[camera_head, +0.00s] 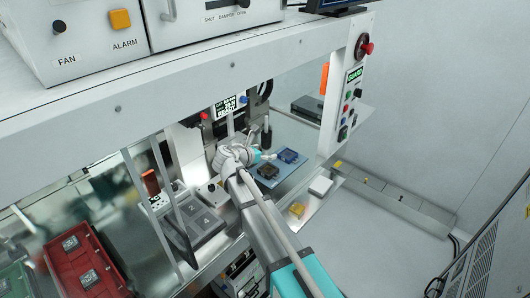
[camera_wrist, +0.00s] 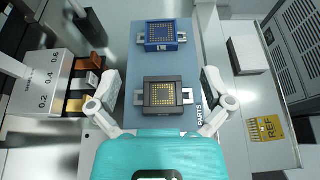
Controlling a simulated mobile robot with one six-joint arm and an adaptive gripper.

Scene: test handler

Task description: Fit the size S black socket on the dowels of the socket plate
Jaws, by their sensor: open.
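A black square socket (camera_wrist: 163,95) with a gold contact grid and side tabs lies on the blue-grey mat (camera_wrist: 191,70) marked PARTS. It also shows in the head view (camera_head: 268,172). A blue socket (camera_wrist: 161,36) lies farther up the same mat. No size mark is readable on either. My gripper (camera_wrist: 159,77) is open and empty above the mat, its fingers spread left and right of the black socket, apart from it. In the head view my gripper (camera_head: 263,156) is beside the sockets. I cannot make out the socket plate or its dowels.
At right in the wrist view, a white box (camera_wrist: 246,46) and a yellow REF piece (camera_wrist: 268,129) lie on a pale shelf. At left stands a grey block (camera_wrist: 45,82) marked 0.2, 0.4, 0.6.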

